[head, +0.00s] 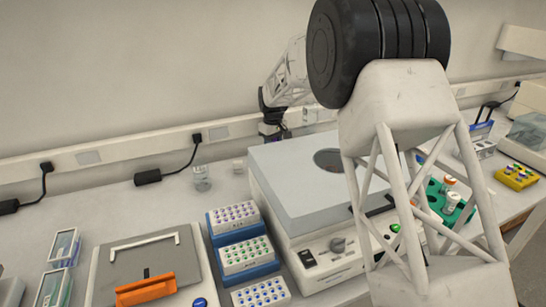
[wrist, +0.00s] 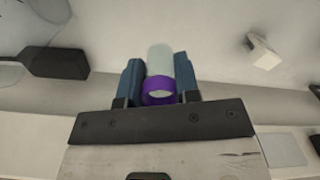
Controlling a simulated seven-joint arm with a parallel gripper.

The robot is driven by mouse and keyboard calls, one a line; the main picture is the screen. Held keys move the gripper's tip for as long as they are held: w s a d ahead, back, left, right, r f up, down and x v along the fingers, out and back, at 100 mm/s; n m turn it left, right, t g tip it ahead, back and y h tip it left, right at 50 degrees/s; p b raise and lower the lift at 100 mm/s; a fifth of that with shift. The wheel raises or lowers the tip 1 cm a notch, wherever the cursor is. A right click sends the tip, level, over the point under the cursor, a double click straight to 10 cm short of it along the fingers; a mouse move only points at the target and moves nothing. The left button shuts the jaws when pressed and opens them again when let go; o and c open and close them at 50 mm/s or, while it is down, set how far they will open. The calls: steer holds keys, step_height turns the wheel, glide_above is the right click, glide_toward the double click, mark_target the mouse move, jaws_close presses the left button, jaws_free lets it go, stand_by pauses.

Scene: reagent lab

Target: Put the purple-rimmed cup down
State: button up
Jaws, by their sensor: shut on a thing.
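The purple-rimmed cup (wrist: 160,60) is a pale, translucent cylinder with a purple ring at its near end. In the wrist view it sits between the two blue fingers of my gripper (wrist: 159,78), which is shut on it. In the head view my gripper's dark wrist end shows behind the centrifuge-like machine, near the back wall. The fingertips and the cup are hidden there behind the machine. I cannot tell how high the cup is above the bench.
A large grey-lidded machine (head: 285,180) stands in front of my gripper. Blue racks of capped vials (head: 240,255) stand to its left. A clear container (head: 202,178) and black adapter (head: 148,177) lie farther left along the wall. The bench between them has bare patches.

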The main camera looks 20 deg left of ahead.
steer(key=shift+f, duration=0.25)
steer(key=shift+f, duration=2.4)
steer(key=shift+f, duration=0.1)
steer(key=o, duration=0.9)
step_height(320, 180, up, 12)
